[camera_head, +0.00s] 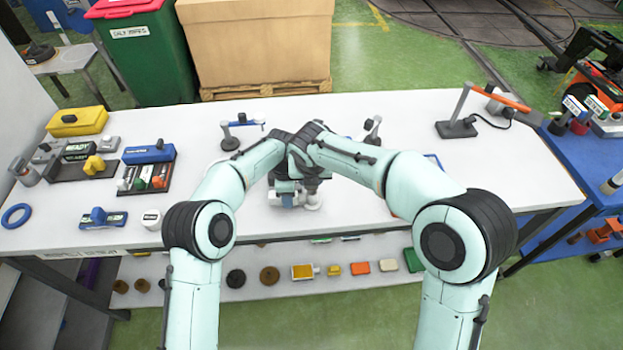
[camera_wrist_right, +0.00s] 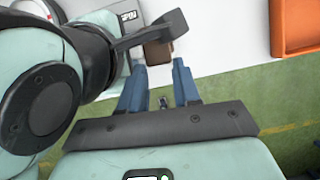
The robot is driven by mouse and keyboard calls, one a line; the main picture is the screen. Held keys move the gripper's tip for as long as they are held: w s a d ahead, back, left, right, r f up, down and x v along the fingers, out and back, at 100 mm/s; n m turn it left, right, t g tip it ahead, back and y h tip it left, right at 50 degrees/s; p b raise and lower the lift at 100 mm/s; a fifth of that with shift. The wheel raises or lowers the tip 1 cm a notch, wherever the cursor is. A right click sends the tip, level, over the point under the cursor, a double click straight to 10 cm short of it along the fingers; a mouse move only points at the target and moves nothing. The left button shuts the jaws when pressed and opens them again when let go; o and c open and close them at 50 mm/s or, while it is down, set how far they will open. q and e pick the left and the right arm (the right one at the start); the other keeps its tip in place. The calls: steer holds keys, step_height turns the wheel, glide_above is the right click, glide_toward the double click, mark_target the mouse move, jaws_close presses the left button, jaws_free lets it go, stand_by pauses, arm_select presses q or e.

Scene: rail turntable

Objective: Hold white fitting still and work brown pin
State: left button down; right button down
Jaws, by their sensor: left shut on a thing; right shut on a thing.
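Both my arms meet over the front middle of the white table. A dark bracket-like part crosses just above the pin. How deep the pin sits in the fitting is hidden.
An orange tray (camera_wrist_right: 295,30) lies to the right in the right wrist view. A blue-lidded box (camera_head: 149,152), a yellow case (camera_head: 77,121) and a blue ring (camera_head: 16,215) are on the table's left. A lamp-like stand (camera_head: 456,128) is at right. A shelf below holds several small parts.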

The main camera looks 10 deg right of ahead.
steer(key=shift+w+r+t, duration=0.15)
steer(key=shift+w+r, duration=0.05)
steer(key=shift+r, duration=0.3)
steer(key=shift+w+r+t, duration=0.15)
steer(key=shift+r, duration=0.3)
steer(key=c, duration=0.8)
jaws_free()
steer(key=shift+o, duration=0.3)
steer(key=shift+s+f, duration=0.15)
steer(key=shift+f, duration=0.1)
steer(key=shift+a+f, duration=0.1)
steer(key=shift+f, duration=0.1)
steer(key=shift+s+r, duration=0.1)
